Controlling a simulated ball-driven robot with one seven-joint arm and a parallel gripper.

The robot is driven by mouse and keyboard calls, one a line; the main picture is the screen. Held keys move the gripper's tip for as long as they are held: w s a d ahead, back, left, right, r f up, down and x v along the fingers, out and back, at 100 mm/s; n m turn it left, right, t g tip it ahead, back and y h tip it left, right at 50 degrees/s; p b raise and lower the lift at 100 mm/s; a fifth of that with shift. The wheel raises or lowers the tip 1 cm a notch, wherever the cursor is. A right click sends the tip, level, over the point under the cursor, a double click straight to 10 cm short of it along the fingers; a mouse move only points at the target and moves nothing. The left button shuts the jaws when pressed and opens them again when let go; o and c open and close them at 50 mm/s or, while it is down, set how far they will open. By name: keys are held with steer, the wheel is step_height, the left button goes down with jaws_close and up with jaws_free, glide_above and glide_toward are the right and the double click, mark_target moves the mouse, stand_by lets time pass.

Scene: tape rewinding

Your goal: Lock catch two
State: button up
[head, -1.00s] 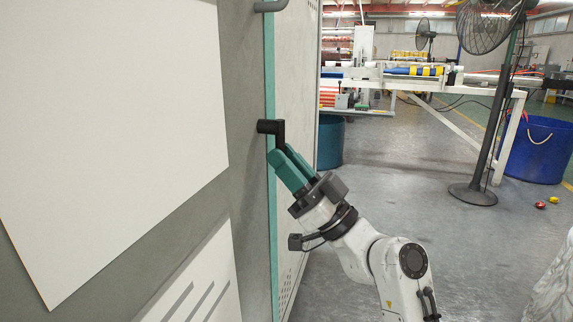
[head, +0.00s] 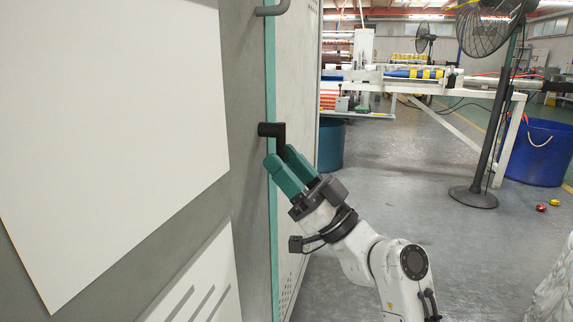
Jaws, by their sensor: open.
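A black catch (head: 270,129) sits on the edge of the grey cabinet, beside the teal strip (head: 271,80). It has a short round part to the left and a lever part turned downward at its right. My gripper (head: 279,157), with teal fingers, is open just below the catch. The lower end of the lever part lies close to or between the fingertips; I cannot tell whether they touch it.
A grey hooked handle (head: 271,9) is higher on the cabinet. A fan stand (head: 474,196), a blue bin (head: 541,152) and a teal bin (head: 331,145) stand on the floor at right. Floor right of my arm is mostly clear.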

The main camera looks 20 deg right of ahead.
steer(key=v, duration=1)
steer(key=shift+s+d+f, duration=0.2)
steer(key=shift+f, duration=0.1)
steer(key=s+a+f+g+h+p, duration=0.1)
steer(key=a+f+g+h, duration=0.15)
steer(key=f, duration=0.55)
steer(key=s+a+f+g+h+p, duration=0.1)
steer(key=s+a+f+g, duration=0.1)
steer(key=a+f+g, duration=0.35)
steer(key=s+d+f+m+g+h+p, duration=0.1)
steer(key=s+f+m+h, duration=0.15)
steer(key=f, duration=0.45)
steer(key=s+d+f+m+g+h+p, duration=0.1)
steer(key=s+f+g+h, duration=0.2)
steer(key=f, duration=0.4)
steer(key=s+d+f+m+g+h+p, duration=0.1)
steer(key=s+d+f+m+g+h, duration=0.2)
steer(key=s, duration=0.5)
steer(key=s+d+f+m+g+h, duration=0.1)
steer(key=s+d+f+h, duration=0.15)
steer(key=s+d, duration=0.4)
steer(key=s+d+f+m+g+h+p, duration=0.1)
steer(key=s+d+f+m+g+h, duration=0.2)
steer(key=s, duration=0.6)
step_height(320, 180, up, 38)
steer(key=n+p, duration=0.1)
steer(key=p, duration=3.6)
steer(key=shift+w+a+t+h+p, duration=0.3)
steer(key=shift+w+a+h, duration=0.05)
steer(key=shift+w+h, duration=0.1)
